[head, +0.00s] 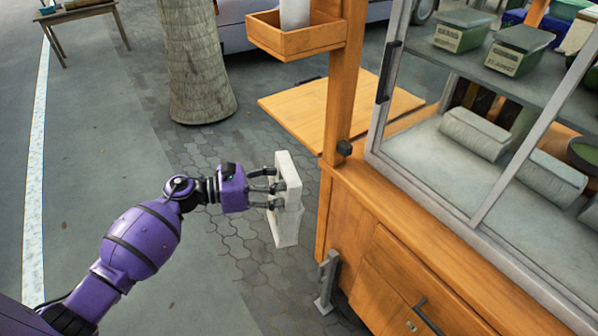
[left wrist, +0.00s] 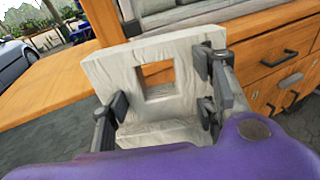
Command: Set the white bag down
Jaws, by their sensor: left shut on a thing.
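The white bag (head: 287,228) is a pale, boxy upright bag in the head view, just left of the wooden cart. In the left wrist view the white bag (left wrist: 192,50) shows a square hole in its upper part. My left gripper (head: 274,188) is shut on the bag's upper part, with fingers on either side of it, seen also in the left wrist view. The bag appears held over the paving, but its gap to the ground is hard to tell. My right gripper is not in view.
The wooden cart (head: 350,225) with a glass display case stands right of the bag. A flat wooden side shelf (head: 300,112) juts out behind the bag, with bare room on it. A tree trunk (head: 196,60) stands behind. Grey paving (head: 205,265) is clear at left.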

